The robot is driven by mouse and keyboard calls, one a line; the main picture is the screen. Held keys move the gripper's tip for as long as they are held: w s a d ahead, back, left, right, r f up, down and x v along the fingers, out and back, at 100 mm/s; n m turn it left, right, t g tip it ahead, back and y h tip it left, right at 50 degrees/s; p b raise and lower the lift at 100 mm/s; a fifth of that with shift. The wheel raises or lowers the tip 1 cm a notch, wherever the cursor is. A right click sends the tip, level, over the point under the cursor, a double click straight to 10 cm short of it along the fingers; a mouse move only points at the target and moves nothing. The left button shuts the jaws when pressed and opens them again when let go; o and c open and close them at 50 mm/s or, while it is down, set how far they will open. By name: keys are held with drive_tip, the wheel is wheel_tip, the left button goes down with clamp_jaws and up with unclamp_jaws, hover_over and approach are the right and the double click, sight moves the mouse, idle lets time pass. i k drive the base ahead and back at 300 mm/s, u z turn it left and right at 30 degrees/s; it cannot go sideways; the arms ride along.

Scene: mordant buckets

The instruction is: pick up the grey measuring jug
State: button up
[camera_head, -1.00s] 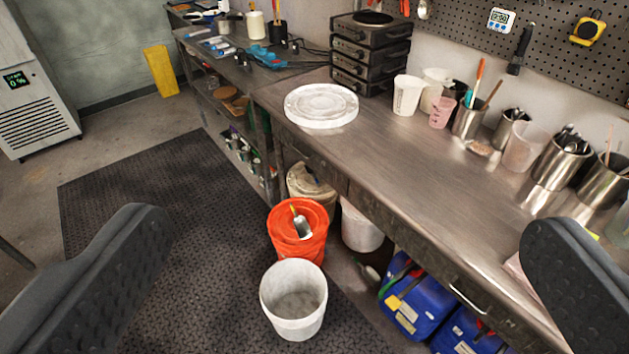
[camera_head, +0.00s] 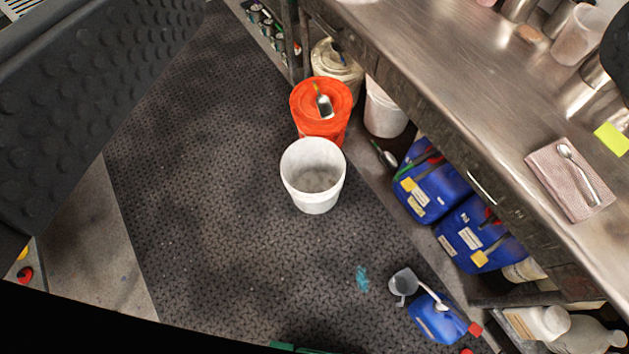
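A small grey jug (camera_head: 403,284) stands on the dark floor mat at the lower right, seen from above. My gripper (camera_head: 400,50) is open and empty. Its left finger fills the upper left and its right finger shows only at the right edge. The jug lies well below and apart from the fingers.
A white bucket (camera_head: 313,192) and an orange lidded bucket (camera_head: 318,106) with a scoop stand on the mat. Blue canisters (camera_head: 432,181) sit under the steel workbench (camera_head: 440,75). The mat (camera_head: 215,200) left of the buckets is clear.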

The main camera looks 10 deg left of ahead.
sight(404, 282)
drive_tip(key=z, duration=0.05)
drive_tip(key=k, duration=1.2)
drive_tip(key=z, duration=0.6)
